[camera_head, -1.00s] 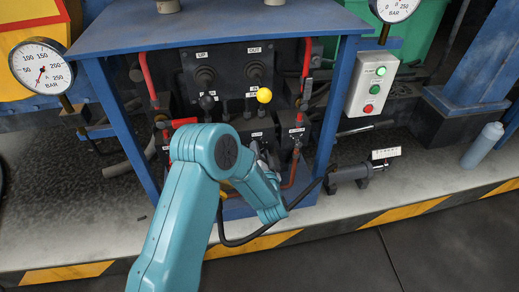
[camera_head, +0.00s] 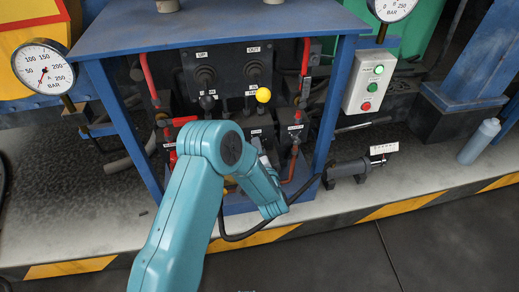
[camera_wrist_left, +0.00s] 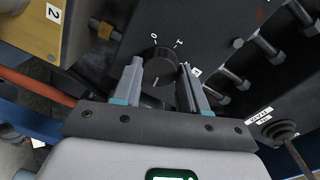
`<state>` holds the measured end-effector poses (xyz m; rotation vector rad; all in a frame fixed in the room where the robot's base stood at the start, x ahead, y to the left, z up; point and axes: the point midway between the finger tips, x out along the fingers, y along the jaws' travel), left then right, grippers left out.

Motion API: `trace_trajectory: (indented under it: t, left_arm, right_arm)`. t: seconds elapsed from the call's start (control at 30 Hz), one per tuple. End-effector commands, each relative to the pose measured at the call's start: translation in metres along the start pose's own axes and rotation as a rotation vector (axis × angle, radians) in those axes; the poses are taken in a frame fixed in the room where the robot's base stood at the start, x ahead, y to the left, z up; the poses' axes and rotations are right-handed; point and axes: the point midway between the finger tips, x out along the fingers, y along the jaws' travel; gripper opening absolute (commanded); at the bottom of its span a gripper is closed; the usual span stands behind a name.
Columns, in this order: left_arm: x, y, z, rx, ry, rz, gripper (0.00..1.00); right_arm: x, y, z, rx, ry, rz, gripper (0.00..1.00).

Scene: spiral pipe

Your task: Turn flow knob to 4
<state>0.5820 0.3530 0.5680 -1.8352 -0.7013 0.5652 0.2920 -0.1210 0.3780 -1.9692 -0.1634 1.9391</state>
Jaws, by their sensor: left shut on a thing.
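A black round flow knob (camera_wrist_left: 158,63) sits on a dark panel in the left wrist view, with white marks beside it, including an O and an I. My left gripper (camera_wrist_left: 160,68) is shut on this knob, one finger on each side. In the head view my left gripper (camera_head: 262,159) is at the lower part of the valve panel, partly covered by my own teal arm. The knob cannot be made out there. My right gripper is in neither view.
A yellow ball-topped lever (camera_head: 263,95) stands just above my left gripper. A yellow block marked 2 (camera_wrist_left: 60,28) and several bolts (camera_wrist_left: 262,45) flank the knob. A blue frame (camera_head: 331,110) surrounds the panel. A button box (camera_head: 369,83) hangs to the right.

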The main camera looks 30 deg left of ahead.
Motion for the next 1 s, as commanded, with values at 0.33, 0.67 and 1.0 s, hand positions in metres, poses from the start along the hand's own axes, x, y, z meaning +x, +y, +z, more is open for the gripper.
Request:
trace_trajectory:
  t: [0.33, 0.67, 1.0]
  left_arm:
    - [0.000, 0.000, 0.000, -0.001, 0.000, 0.000, 0.68]
    - [-0.012, -0.001, -0.001, -0.001, 0.001, 0.003, 0.68]
    - [-0.098, -0.001, -0.002, 0.002, 0.005, 0.006, 0.68]
  right_arm:
    - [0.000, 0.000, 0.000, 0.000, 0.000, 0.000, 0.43]
    - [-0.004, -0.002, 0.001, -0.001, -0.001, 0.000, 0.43]
    - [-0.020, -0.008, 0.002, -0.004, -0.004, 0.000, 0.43]
